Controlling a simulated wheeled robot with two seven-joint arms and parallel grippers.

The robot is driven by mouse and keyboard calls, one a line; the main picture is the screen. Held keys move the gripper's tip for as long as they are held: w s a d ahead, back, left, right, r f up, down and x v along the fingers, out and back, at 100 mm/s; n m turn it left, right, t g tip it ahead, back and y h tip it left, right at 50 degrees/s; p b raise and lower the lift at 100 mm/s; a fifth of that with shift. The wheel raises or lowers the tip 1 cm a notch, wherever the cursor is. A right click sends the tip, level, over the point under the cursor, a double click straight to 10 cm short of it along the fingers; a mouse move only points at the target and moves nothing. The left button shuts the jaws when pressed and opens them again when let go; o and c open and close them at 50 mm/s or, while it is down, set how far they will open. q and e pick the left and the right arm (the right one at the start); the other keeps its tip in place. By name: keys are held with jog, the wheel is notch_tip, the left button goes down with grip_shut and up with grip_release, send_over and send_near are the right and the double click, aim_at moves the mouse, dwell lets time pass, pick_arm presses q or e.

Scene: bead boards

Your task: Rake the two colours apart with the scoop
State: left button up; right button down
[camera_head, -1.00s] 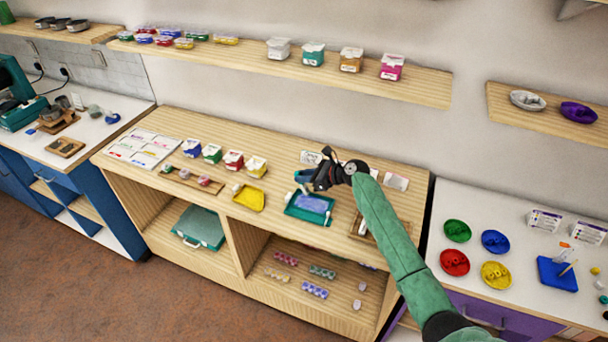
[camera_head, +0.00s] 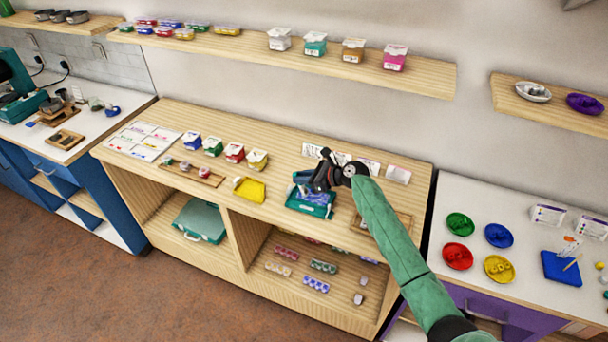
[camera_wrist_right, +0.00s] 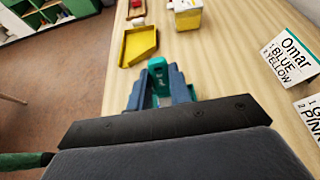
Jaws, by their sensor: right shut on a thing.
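My right gripper (camera_head: 302,181) is over the back left part of a teal tray (camera_head: 318,214). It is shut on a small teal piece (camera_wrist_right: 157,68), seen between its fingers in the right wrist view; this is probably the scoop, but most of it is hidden. Bluish-purple beads (camera_head: 318,198) lie in the tray, partly covered by the gripper. I cannot make out two separate colours there. Whether the held piece touches the beads cannot be told. My left gripper is not in view.
A yellow tray (camera_head: 249,190) lies left of the teal one; it also shows in the right wrist view (camera_wrist_right: 138,45). Several coloured tubs (camera_head: 234,152) stand behind it. White name cards (camera_head: 397,174) stand at the back. A wooden tray is partly behind my arm.

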jog(key=shift+s+a, duration=0.1)
jog(key=shift+s, duration=0.35)
jog(key=shift+s+d+b, duration=0.3)
jog(key=shift+d+b, duration=0.25)
jog(key=shift+d, duration=0.35)
jog(key=shift+s+d+b, duration=0.2)
jog(key=shift+d+b, duration=0.2)
jog(key=shift+d, duration=0.15)
jog(key=shift+w, duration=0.15)
pick_arm(q)
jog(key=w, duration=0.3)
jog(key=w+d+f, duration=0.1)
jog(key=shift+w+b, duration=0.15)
jog(key=shift+b, duration=0.25)
pick_arm(e)
jog(key=shift+w, duration=0.2)
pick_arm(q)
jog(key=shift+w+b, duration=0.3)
pick_arm(e)
jog(key=shift+w+d, duration=0.15)
jog(key=shift+w, duration=0.15)
